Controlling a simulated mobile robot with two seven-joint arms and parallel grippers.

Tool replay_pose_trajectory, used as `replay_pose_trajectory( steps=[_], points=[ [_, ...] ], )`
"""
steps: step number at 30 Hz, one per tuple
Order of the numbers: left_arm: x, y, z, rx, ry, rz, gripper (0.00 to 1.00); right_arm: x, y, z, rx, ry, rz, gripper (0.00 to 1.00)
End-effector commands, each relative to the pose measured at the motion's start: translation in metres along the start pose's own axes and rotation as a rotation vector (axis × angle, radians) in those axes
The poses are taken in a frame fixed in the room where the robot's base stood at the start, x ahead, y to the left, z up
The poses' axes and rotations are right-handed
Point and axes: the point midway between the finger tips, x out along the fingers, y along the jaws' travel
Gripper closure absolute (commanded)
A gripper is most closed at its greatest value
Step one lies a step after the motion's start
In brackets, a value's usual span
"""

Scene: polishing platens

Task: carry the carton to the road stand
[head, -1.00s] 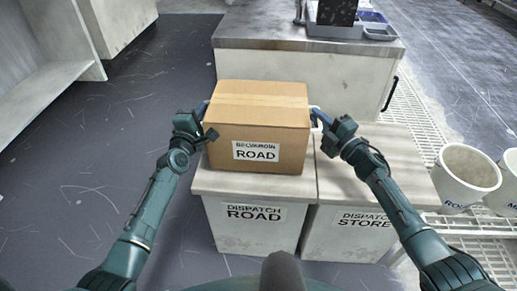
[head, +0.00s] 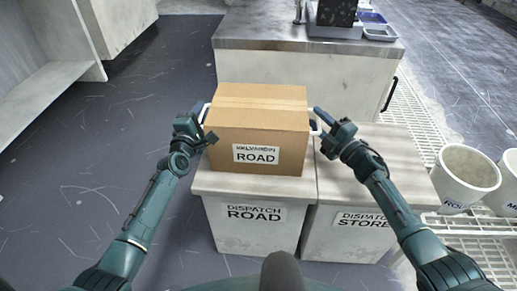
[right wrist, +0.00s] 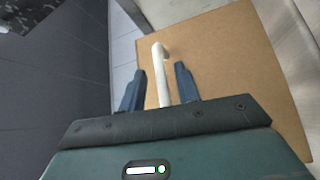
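The brown carton (head: 258,128), with a label reading ROAD, sits upright on the stand marked DISPATCH ROAD (head: 253,222). White handles show on its left side (head: 204,112) and right side (head: 315,128). My right gripper (head: 322,124) is at the right handle. In the right wrist view its two fingers (right wrist: 160,88) are apart, with the white handle (right wrist: 162,75) between them and gaps on both sides. My left gripper (head: 201,127) is beside the left handle, its fingers seemingly spread and clear of it.
The stand marked DISPATCH STORE (head: 365,170) adjoins on the right with a bare top. A grey-topped counter (head: 300,70) stands behind. White buckets (head: 467,180) stand on a wire rack (head: 425,125) at the right. The floor at the left is clear.

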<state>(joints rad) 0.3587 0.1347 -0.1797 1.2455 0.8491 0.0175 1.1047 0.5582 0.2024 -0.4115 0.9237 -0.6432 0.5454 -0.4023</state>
Motion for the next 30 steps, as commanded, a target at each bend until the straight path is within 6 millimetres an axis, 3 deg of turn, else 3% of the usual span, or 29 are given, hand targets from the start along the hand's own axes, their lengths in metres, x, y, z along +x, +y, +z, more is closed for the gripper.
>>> replay_pose_trajectory(
  steps=[5, 18, 25, 30],
  points=[
    [-0.018, -0.002, 0.000, -0.003, 0.000, -0.002, 0.67, 0.000, 0.000, -0.001, 0.000, 0.001, 0.000, 0.68],
    [-0.102, -0.002, -0.001, 0.001, 0.001, -0.004, 0.67, 0.000, 0.000, -0.001, 0.000, 0.001, 0.000, 0.68],
    [-0.119, -0.001, -0.001, 0.000, 0.002, -0.002, 0.67, -0.002, 0.000, 0.000, 0.000, 0.001, 0.000, 0.68],
    [-0.119, 0.000, -0.001, 0.000, 0.001, -0.001, 0.67, -0.021, -0.001, 0.000, -0.003, 0.000, -0.002, 0.68]
  ],
)
